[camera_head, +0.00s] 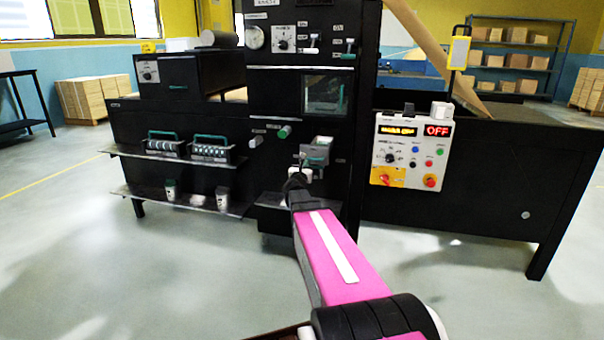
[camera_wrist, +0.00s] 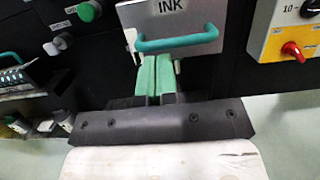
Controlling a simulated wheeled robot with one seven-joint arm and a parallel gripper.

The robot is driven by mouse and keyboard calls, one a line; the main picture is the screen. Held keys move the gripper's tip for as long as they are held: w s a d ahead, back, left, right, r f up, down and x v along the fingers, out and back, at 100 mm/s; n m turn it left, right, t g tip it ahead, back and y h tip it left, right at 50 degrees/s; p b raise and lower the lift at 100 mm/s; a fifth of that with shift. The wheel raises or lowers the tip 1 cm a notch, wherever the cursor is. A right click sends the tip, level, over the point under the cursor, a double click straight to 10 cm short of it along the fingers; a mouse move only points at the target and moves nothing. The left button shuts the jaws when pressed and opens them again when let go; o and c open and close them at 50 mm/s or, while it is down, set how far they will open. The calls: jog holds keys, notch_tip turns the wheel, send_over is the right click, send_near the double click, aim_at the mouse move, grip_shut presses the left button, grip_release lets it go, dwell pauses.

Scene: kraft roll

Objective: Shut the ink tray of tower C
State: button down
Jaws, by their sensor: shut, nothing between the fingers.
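The ink tray (camera_head: 318,146) is a grey box on the black tower's front and appears to stand out from its face. In the wrist view its grey front panel (camera_wrist: 197,37) reads "INK" and carries a teal bar handle (camera_wrist: 178,43). My gripper (camera_wrist: 155,80) has its green fingers together, empty, just below the handle in that view. Whether they touch the tray I cannot tell. In the head view my gripper (camera_head: 300,168) is at the tray's lower left, partly hidden by my wrist. The tower's letter is not readable.
A green knob (camera_head: 284,132) sits left of the tray. A white control panel (camera_head: 408,152) showing "OFF" is to the right. Shelves at left hold teal-handled units (camera_head: 210,150) and small cups (camera_head: 222,197). The floor in front is clear.

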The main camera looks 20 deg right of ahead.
jog(key=shift+x, duration=1.15)
send_near(322, 137)
jog(key=x, duration=0.3)
jog(key=shift+w+r, duration=0.1)
jog(key=shift+w+d+r, duration=0.1)
jog(key=shift+w+d, duration=0.25)
jog(key=shift+w, duration=0.15)
